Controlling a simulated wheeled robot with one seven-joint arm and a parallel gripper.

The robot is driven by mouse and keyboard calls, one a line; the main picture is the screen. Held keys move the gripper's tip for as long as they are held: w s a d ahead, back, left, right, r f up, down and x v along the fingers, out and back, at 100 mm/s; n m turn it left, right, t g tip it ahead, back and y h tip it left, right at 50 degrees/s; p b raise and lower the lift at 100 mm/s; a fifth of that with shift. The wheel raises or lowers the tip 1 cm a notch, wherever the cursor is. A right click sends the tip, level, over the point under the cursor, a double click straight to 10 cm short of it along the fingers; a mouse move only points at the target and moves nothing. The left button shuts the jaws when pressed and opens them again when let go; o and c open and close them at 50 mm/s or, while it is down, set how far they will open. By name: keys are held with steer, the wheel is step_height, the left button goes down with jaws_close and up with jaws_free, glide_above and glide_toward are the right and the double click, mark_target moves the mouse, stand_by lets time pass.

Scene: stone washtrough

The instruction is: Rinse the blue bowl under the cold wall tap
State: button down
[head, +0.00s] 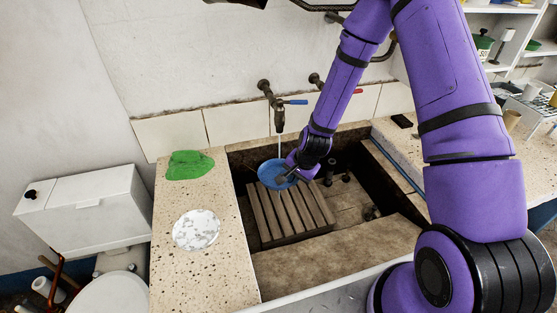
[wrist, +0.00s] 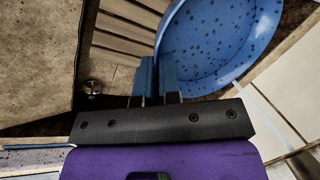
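The blue bowl (head: 270,172) is held above the trough beneath the tap with the blue lever (head: 279,115). A thin pale stream of water (head: 279,148) runs from this tap down to the bowl. Dark specks cover the bowl's inside in the wrist view (wrist: 215,45). My gripper (head: 284,179) is at the bowl's near right side. In the wrist view my gripper's fingers (wrist: 157,78) are close together with the bowl's rim between them. The bowl's underside is hidden.
A slatted wooden rack (head: 285,213) lies in the stone trough (head: 335,240) below the bowl. A red-levered tap (head: 318,80) is partly behind my arm. A green cloth (head: 189,164) and a speckled white disc (head: 196,230) lie on the left ledge. Shelves (head: 500,65) stand right.

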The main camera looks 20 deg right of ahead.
stand_by(0.4)
steer(key=s+a+r, duration=0.2)
steer(key=s+r, duration=0.2)
steer(key=shift+s, duration=0.2)
stand_by(0.4)
steer(key=shift+s+a, duration=0.1)
stand_by(0.6)
